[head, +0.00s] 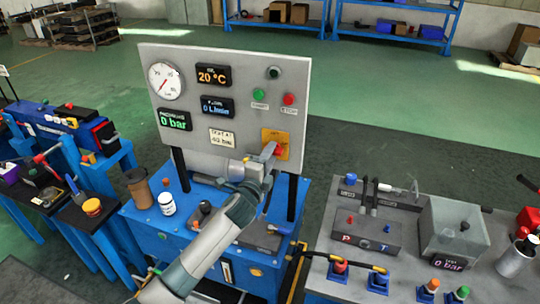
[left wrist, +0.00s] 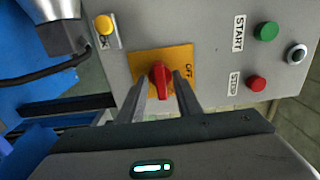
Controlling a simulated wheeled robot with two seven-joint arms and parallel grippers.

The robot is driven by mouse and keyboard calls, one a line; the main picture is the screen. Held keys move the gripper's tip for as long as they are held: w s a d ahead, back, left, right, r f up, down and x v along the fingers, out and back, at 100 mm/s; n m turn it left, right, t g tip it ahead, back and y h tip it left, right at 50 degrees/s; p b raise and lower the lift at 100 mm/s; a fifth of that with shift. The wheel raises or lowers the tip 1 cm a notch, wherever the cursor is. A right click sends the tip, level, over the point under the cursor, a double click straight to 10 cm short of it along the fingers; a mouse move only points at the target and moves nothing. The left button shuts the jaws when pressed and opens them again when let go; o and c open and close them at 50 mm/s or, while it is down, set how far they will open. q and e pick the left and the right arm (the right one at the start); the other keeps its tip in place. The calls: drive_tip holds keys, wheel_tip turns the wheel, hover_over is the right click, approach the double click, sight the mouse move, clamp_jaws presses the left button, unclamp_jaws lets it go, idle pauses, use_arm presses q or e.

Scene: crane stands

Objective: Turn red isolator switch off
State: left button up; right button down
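The red isolator switch (left wrist: 161,78) sits on a yellow plate (left wrist: 141,64) on the grey panel. In the left wrist view its handle lies roughly along the picture's vertical, and an OFF label (left wrist: 189,71) is on the plate to its right. In the head view the red switch (head: 280,150) and yellow plate (head: 275,134) are at the panel's lower right, partly hidden by my gripper. My left gripper (left wrist: 162,100) is open at the switch, one finger on each side of the handle, with gaps showing. It also shows in the head view (head: 269,152). My right gripper is not in view.
Green START (left wrist: 266,31) and red STOP (left wrist: 257,83) buttons are beside the switch. The panel (head: 235,75) carries a gauge (head: 166,81) and displays. Below, a blue bench (head: 150,225) holds a brown cup (head: 139,188) and white jar (head: 166,204). A grey bench (head: 400,205) stands right.

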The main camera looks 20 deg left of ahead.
use_arm(q)
clamp_jaws()
drive_tip(key=shift+n, duration=0.3)
drive_tip(key=n+p, duration=0.2)
drive_tip(key=n, duration=1.5)
drive_tip(key=shift+f, duration=0.1)
drive_tip(key=shift+n, duration=0.3)
unclamp_jaws()
